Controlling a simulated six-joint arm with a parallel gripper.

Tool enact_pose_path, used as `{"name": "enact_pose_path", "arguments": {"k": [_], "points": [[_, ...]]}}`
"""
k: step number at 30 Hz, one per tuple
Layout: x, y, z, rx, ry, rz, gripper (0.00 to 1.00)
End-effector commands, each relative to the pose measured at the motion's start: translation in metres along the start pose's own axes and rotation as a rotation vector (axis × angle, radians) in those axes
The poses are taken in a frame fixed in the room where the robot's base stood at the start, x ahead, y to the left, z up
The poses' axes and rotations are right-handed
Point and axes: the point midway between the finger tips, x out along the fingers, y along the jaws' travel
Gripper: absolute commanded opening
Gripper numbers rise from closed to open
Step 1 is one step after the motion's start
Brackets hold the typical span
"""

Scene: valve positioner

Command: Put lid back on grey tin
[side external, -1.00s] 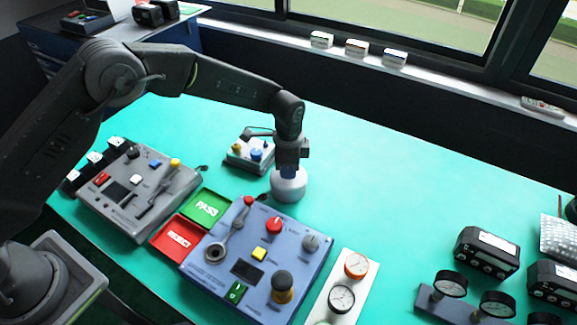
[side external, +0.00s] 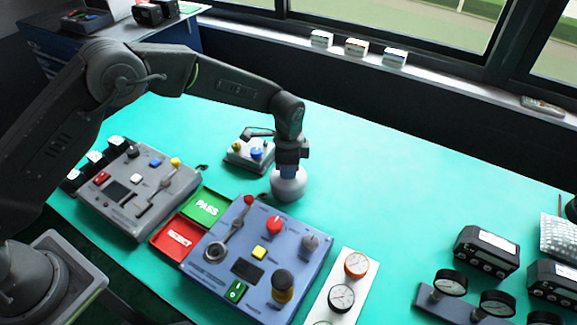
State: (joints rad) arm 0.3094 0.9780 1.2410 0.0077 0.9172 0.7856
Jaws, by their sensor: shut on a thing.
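The grey tin (side external: 289,187) stands on the green table, just behind the blue control box. My gripper (side external: 290,172) points straight down right over the tin's top. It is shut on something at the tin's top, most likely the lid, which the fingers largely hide. I cannot tell from this view whether the lid is seated on the tin or slightly above it.
The blue control box (side external: 258,262) with knobs and a lever is close in front of the tin. A small box with a blue knob (side external: 248,154) stands behind left. Green PASS (side external: 207,207) and red REJECT (side external: 178,239) trays lie to the left.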

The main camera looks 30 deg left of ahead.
Motion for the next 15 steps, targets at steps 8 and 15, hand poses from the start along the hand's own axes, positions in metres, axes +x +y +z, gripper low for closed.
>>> {"name": "enact_pose_path", "arguments": {"k": [8,15], "points": [[0.0,0.0,0.0,0.0,0.0,0.0,0.28],[0.0,0.0,0.0,0.0,0.0,0.0,0.5]]}}
